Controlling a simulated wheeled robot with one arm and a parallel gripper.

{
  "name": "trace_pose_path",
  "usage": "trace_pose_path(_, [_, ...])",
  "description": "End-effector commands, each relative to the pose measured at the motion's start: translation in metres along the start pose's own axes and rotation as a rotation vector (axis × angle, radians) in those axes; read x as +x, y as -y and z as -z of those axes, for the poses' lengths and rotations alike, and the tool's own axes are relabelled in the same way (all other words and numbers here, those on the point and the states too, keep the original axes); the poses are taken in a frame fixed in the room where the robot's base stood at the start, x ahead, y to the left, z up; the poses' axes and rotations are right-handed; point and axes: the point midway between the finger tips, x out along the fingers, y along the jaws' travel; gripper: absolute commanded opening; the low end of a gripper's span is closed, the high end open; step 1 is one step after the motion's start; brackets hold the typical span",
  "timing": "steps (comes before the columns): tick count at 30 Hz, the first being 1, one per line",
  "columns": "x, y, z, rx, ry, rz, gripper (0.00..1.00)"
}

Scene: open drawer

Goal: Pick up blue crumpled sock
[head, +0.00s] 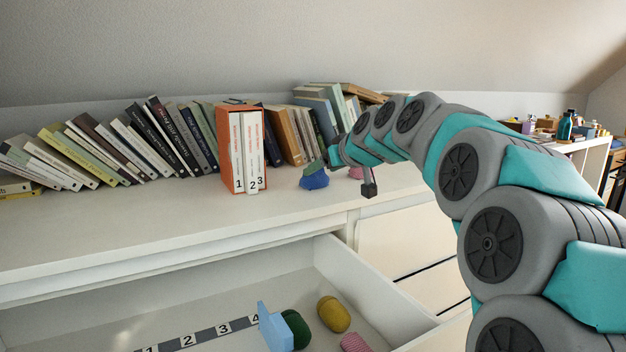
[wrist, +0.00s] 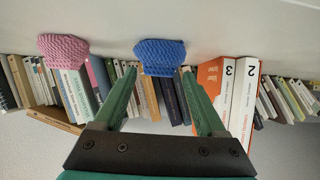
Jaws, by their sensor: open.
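The blue crumpled sock (head: 314,181) sits on the white dresser top in front of the leaning books. In the wrist view the blue knitted sock (wrist: 160,54) lies just beyond and between the fingertips. My gripper (wrist: 158,76) is open, with its two green fingers apart and nothing between them. In the head view my gripper (head: 332,157) is beside and slightly above the sock, at its upper right. Contact with the sock cannot be made out.
A pink knitted bundle (wrist: 63,47) lies near the sock, partly hidden in the head view. An orange book case (head: 230,150) stands to the left. Below, an open drawer (head: 372,290) holds a green bundle (head: 296,329), a yellow one (head: 333,314) and a pink striped one (head: 354,342).

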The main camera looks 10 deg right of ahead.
Motion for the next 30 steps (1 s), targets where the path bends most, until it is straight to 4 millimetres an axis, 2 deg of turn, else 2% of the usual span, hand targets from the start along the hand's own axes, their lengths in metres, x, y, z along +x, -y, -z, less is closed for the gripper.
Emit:
trace_pose_path(5, [0.013, 0.000, 0.003, -0.002, 0.001, -0.001, 0.73])
trace_pose_path(13, [0.046, -0.001, 0.007, -0.002, 0.000, -0.001, 0.73])
trace_pose_path(21, [0.050, 0.000, 0.008, -0.002, -0.002, 0.000, 0.73])
trace_pose_path(30, [0.050, 0.000, 0.008, -0.002, -0.001, 0.000, 0.41])
